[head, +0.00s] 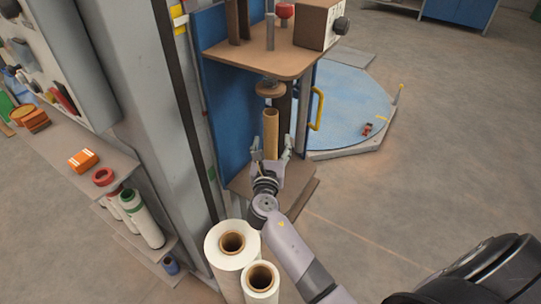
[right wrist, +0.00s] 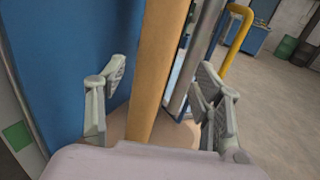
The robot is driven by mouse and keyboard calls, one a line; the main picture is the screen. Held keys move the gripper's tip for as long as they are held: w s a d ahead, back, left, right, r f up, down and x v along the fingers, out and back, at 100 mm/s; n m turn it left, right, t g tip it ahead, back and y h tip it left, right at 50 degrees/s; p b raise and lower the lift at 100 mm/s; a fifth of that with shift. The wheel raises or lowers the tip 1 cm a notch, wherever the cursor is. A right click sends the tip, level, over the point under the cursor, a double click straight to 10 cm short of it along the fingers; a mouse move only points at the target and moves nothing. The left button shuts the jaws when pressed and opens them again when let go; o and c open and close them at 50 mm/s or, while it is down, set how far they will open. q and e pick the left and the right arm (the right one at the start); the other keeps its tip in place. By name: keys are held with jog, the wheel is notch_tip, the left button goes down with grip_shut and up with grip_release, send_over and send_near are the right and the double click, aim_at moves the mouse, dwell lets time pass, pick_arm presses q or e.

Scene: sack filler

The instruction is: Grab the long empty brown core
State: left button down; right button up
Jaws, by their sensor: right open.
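The long brown core (head: 270,135) stands upright on the lower plate (head: 240,181) of the blue machine, below a round brown holder (head: 270,89). My right gripper (head: 272,148) is open at the core's lower part, with one finger on each side. In the right wrist view the core (right wrist: 158,70) rises between the two open fingers (right wrist: 160,85), with a gap visible on each side. The core's lower end is hidden by the gripper in the head view. My left gripper is not in view.
Two white film rolls (head: 222,262) stand in front, left of my right arm. A shelf (head: 75,160) with rolls and an orange box (head: 83,160) is on the left. A blue round platform (head: 345,108) and yellow handle (head: 317,108) lie behind right. Floor at right is open.

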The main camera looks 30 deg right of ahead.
aim_at(270, 136)
jog(key=b+x, duration=0.1)
jog(key=x, duration=0.1)
jog(key=b+x, duration=0.1)
jog(key=x, duration=0.1)
jog(key=shift+w+a, duration=0.15)
jog(key=shift+w, duration=0.45)
jog(key=shift+w+d, duration=0.25)
jog(key=shift+w, duration=0.1)
jog(key=shift+r, duration=0.1)
jog(key=shift+s, duration=0.1)
grip_shut()
